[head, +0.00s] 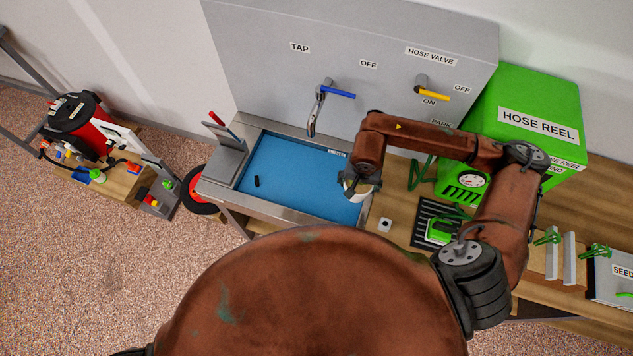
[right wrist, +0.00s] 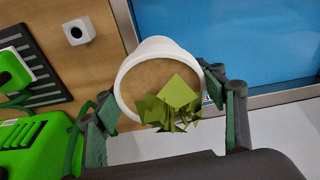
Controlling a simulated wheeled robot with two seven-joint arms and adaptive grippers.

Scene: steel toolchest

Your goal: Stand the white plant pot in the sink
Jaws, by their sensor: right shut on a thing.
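The white plant pot shows in the right wrist view (right wrist: 152,46), with a brown top and green leaves. My right gripper (right wrist: 166,104) is shut on it, one finger on each side. In the head view the gripper (head: 354,184) and the pot (head: 362,192) are at the right rim of the sink, partly hidden by my wrist. The sink (head: 335,217) has a blue basin and a steel rim. Its basin also shows in the right wrist view (right wrist: 250,45). I cannot tell the pot's height above the rim. My left gripper is not in view.
A small black piece (head: 257,181) lies in the basin; most of the blue floor is clear. The tap (head: 316,110) reaches over its back edge. A small white block (head: 384,224) and a black ribbed tray (head: 425,215) are on the wooden bench, near the green hose reel (head: 535,125).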

